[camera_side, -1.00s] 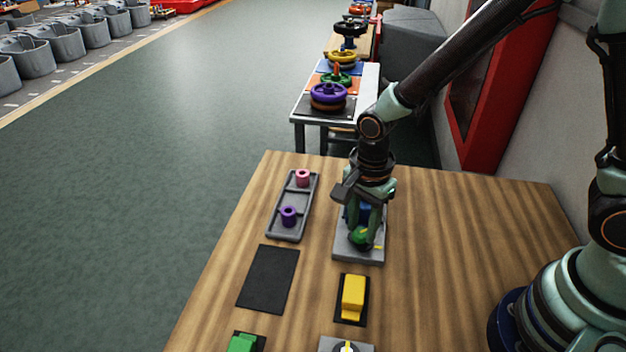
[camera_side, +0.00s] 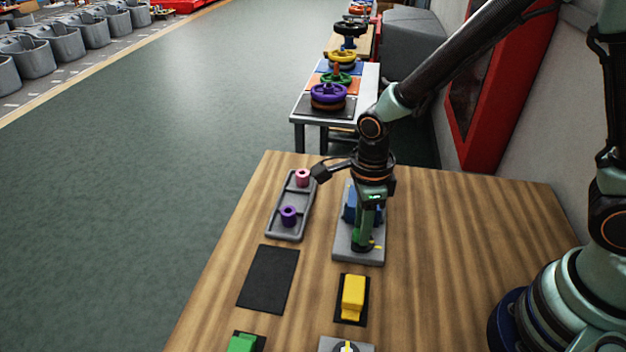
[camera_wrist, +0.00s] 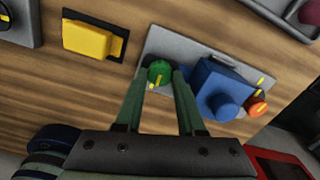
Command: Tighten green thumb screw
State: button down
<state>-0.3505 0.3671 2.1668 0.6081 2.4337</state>
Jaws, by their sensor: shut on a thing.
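The green thumb screw (camera_wrist: 159,73) sits on a grey plate (camera_wrist: 172,42) in the wrist view, with a yellow mark on its top. My gripper (camera_wrist: 162,74) is shut on it, one finger on each side. In the side view my gripper (camera_side: 362,244) points down at the near end of the grey plate (camera_side: 371,258) and hides most of the screw. A blue block with a round knob (camera_wrist: 222,92) stands on the same plate beside my gripper. An orange knob (camera_wrist: 257,105) with a yellow mark lies beyond it.
A yellow block (camera_side: 353,296) on a black pad stands just in front of the plate. A grey tray (camera_side: 284,235) with a pink and a purple piece is to the left. A black mat (camera_side: 268,279) lies empty. Bare wood is free on the right.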

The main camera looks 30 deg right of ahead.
jog(key=shift+r, duration=0.1)
dwell(0.4)
jog(key=c, duration=0.5)
grip_release()
notch_tip(320, 180, up, 12)
dwell(0.3)
jog(key=s+d+r+n+t, duration=0.2)
jog(key=d+r+n, duration=0.2)
jog(key=n, duration=0.8)
jog(key=s+d+r+n+t, duration=0.2)
jog(key=d+r+n+t, duration=0.1)
jog(key=d+n, duration=0.5)
jog(key=r+n, duration=0.1)
jog(key=n, duration=0.2)
jog(key=shift+n+t, duration=0.3)
jog(key=shift+n, duration=0.1)
